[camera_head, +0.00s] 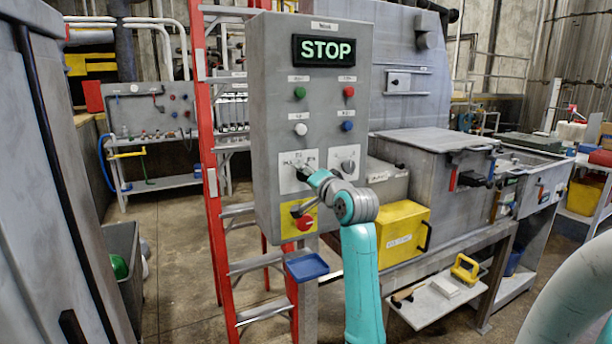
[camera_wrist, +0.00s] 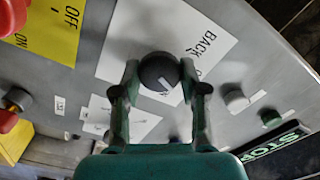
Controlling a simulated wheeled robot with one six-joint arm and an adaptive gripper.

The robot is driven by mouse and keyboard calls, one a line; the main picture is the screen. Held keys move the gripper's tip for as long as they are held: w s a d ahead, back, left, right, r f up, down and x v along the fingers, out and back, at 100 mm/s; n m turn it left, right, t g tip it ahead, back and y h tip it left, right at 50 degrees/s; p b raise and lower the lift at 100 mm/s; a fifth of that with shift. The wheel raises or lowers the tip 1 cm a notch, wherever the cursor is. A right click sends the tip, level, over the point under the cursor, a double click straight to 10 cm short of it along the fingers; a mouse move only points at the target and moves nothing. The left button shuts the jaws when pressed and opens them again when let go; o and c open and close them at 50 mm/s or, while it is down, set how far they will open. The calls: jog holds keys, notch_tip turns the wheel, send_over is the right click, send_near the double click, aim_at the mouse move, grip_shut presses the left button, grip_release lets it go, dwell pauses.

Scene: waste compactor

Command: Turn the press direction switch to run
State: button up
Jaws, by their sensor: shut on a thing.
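The grey control panel (camera_head: 262,120) stands upright in the head view, with its display reading STOP (camera_head: 323,50). The dark round switch knob (camera_wrist: 158,70) sits on a white plate (camera_wrist: 128,45) marked BACK. Its short white mark points toward the lower right of the wrist view. My gripper (camera_wrist: 160,76) is shut on this knob, one finger on each side. In the head view my gripper (camera_head: 308,177) reaches the lower left plate of the panel and hides part of the knob. The other lettering on the plate is partly covered.
A second selector knob (camera_head: 348,166) is just right of my gripper. Green (camera_head: 300,93), red (camera_head: 348,92), white (camera_head: 300,129) and blue (camera_head: 347,127) buttons sit above. A red knob (camera_head: 305,224) on a yellow plate is below. A red ladder (camera_head: 212,215) stands left.

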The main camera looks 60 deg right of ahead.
jog(key=m, duration=0.5)
jog(key=shift+f, duration=0.15)
jog(key=shift+m, duration=0.4)
jog(key=o, duration=1.1)
jog(key=shift+s, duration=0.1)
jog(key=v, duration=1.2)
jog(key=shift+d, duration=0.1)
